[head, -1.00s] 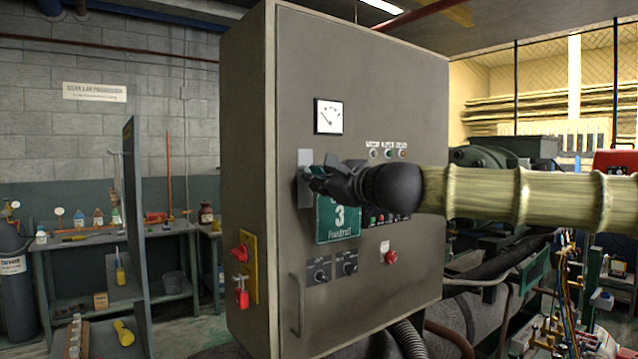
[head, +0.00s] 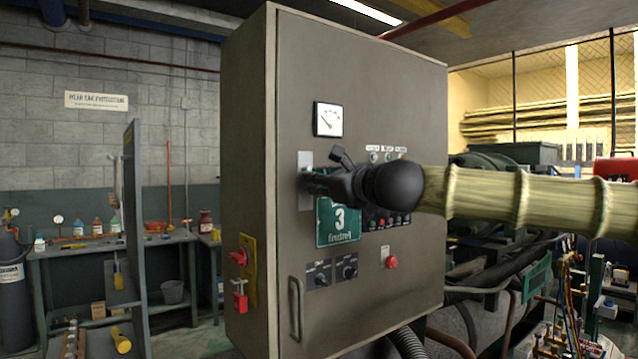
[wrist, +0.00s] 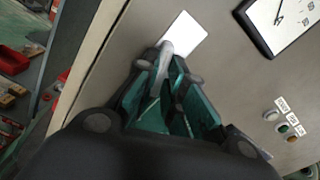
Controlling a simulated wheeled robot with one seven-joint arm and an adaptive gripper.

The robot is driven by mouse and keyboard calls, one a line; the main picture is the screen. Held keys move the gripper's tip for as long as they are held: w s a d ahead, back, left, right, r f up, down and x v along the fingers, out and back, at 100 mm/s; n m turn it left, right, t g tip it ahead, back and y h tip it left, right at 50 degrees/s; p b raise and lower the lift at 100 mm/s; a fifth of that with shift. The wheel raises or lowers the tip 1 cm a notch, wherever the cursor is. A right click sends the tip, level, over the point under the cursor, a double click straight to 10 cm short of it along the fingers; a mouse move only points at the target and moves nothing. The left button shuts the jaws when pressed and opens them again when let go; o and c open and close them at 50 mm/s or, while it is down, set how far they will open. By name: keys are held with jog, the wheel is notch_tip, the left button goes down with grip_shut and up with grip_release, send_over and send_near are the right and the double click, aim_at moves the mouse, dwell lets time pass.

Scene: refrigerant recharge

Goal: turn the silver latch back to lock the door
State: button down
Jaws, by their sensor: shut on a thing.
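The silver latch (wrist: 166,50) sits on a light backing plate (head: 305,158) near the left edge of the grey cabinet door (head: 400,260). My gripper (head: 308,183) reaches in from the right. Its fingertips are at the plate, and it is shut on the latch. In the wrist view the fingers (wrist: 172,75) close around the latch at the plate's lower end. The door looks flush with the cabinet.
Knobs (head: 346,266), a red button (head: 391,262) and a door handle (head: 296,308) are lower. A red switch with a padlock (head: 240,290) is on the cabinet's left side.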

jog(key=shift+f+b, duration=0.15)
jog(key=shift+b, duration=0.15)
jog(key=shift+m+b, duration=1.1)
jog(key=shift+m, duration=0.5)
jog(key=c, duration=1.6)
grip_release()
jog(key=shift+a, duration=0.1)
jog(key=v, duration=0.9)
